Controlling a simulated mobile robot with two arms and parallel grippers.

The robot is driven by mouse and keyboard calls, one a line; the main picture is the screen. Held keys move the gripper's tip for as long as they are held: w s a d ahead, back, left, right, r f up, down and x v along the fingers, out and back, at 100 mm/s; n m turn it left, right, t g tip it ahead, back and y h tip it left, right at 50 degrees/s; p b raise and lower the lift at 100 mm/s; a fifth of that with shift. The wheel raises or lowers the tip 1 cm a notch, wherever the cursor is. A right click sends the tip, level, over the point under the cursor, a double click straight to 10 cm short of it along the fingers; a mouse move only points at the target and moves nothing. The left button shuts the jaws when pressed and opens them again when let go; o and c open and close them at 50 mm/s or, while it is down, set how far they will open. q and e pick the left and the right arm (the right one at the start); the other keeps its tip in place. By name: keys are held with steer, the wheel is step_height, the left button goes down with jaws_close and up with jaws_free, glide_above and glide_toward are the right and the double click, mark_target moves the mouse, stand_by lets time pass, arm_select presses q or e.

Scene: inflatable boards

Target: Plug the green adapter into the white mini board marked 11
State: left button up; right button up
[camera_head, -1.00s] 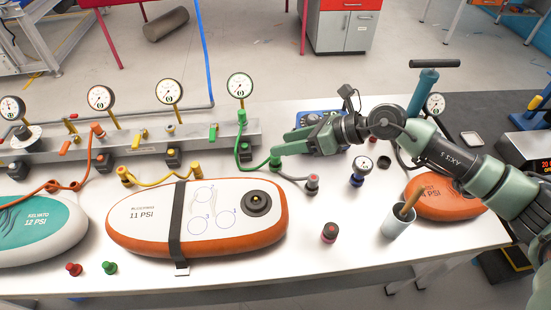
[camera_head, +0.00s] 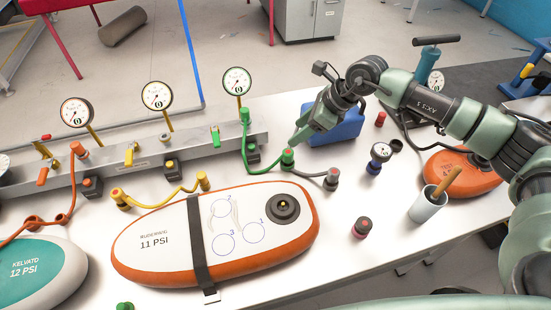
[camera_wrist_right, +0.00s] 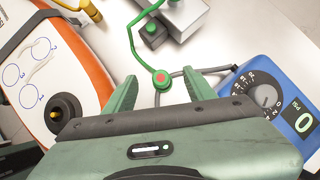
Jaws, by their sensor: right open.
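The white board marked 11 PSI (camera_head: 155,243), with an orange rim, lies on the table; a black strap crosses it. Its round black valve (camera_head: 285,207) has a yellow centre and also shows in the right wrist view (camera_wrist_right: 66,108). The green adapter (camera_head: 288,158), red-topped, is on the end of the green hose and stands on the table behind the board. My right gripper (camera_head: 297,140) is open just above the adapter. In the right wrist view, the adapter (camera_wrist_right: 161,79) shows between the spread fingers, with a gap on each side. My left gripper is out of view.
A blue gauge box (camera_wrist_right: 268,95) stands close to my right gripper. A grey hose end (camera_head: 332,179), a dark red-topped cap (camera_head: 362,227) and a white cup (camera_head: 427,205) are to the right. A yellow hose (camera_head: 160,203) lies behind the board. A loose green cap (camera_head: 125,307) is at the front.

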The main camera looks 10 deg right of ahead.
steer(key=b, duration=0.3)
glide_above(288, 152)
steer(key=s+d, duration=0.1)
steer(key=d, duration=0.2)
step_height(288, 152, down, 4)
steer(key=f, duration=0.1)
steer(key=shift+w+a+f+b, duration=0.1)
steer(key=shift+a+f+b, duration=0.35)
steer(key=shift+b, duration=0.5)
steer(key=shift+w+a+f, duration=0.15)
steer(key=shift+f, duration=0.25)
steer(key=p+x, duration=0.2)
steer(key=x, duration=0.3)
steer(key=shift+a+f, duration=0.15)
steer(key=shift+f, duration=0.1)
steer(key=shift+w+a+f, duration=0.1)
steer(key=shift+a+f, duration=0.15)
steer(key=shift+f, duration=0.3)
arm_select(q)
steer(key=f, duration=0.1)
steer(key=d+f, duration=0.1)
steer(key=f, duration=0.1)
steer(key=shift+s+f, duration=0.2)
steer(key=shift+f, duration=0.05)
arm_select(e)
jaws_close()
